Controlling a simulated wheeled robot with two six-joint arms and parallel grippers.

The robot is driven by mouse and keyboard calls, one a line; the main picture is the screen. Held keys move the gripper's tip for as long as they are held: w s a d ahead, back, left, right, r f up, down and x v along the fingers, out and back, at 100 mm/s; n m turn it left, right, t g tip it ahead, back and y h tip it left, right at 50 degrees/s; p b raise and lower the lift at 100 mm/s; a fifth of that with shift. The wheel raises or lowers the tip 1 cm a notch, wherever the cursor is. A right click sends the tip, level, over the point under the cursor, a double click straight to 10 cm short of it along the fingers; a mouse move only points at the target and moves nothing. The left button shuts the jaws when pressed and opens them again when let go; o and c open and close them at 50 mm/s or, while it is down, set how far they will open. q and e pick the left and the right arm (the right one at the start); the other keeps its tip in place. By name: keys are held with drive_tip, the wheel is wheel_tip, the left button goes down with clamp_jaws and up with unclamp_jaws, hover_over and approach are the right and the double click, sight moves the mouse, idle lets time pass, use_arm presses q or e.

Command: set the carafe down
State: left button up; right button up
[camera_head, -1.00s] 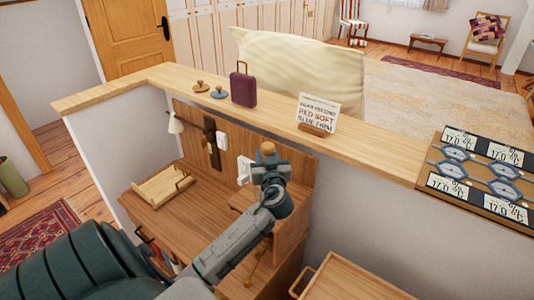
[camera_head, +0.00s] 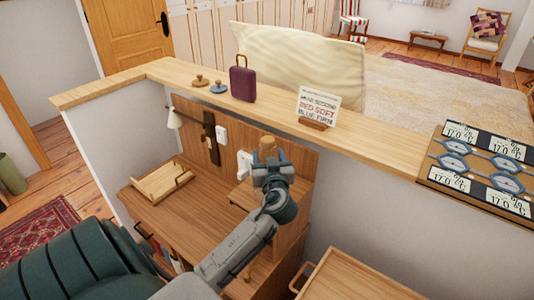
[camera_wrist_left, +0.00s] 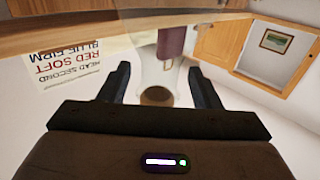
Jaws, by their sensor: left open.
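The carafe shows in the left wrist view as a clear, pale glass shape (camera_wrist_left: 159,73) with a round brown stopper (camera_wrist_left: 157,96). In the head view its brown stopper (camera_head: 267,143) shows just beyond my left gripper (camera_head: 272,170), at the desk's back panel. The gripper hides most of the body, and I cannot see its base. My left gripper is open; in the wrist view its two dark fingers (camera_wrist_left: 160,84) stand apart on either side of the carafe, with gaps visible. My right gripper is not in view.
A wooden ledge (camera_head: 385,155) runs above the desk (camera_head: 190,222), bearing a sign (camera_head: 318,106), a purple case (camera_head: 242,84) and a gauge panel (camera_head: 480,170). A wooden tray (camera_head: 163,184) lies on the desk's left. A wall lamp (camera_head: 174,118) hangs near.

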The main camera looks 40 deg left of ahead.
use_arm(q)
drive_tip(key=b+v, duration=0.2)
drive_tip(key=v, duration=0.6)
drive_tip(key=shift+d, duration=0.25)
drive_tip(key=shift+s, duration=0.1)
